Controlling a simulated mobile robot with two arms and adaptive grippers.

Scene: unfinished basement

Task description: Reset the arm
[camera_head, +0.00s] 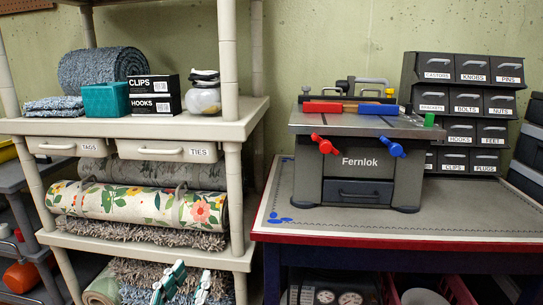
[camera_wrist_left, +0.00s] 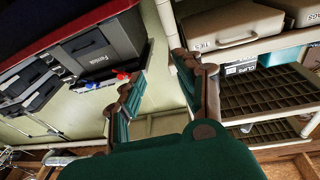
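My left gripper (camera_head: 191,270) shows at the bottom edge of the head view, in front of the lower part of the shelf unit (camera_head: 150,130). Its two green fingers stand apart with nothing between them. In the left wrist view the fingers (camera_wrist_left: 161,60) are also spread and empty, with wall showing in the gap. Most of the left arm is out of the head view. My right arm and gripper are in neither view.
The shelf carries rolled rugs (camera_head: 135,203), boxes, a jar (camera_head: 203,97) and drawers labelled TAGS and TIES. On the right, a red-edged workbench (camera_head: 430,222) holds a grey Fernlok machine (camera_head: 360,160) and labelled bins (camera_head: 462,100). The bench's front strip is mostly clear.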

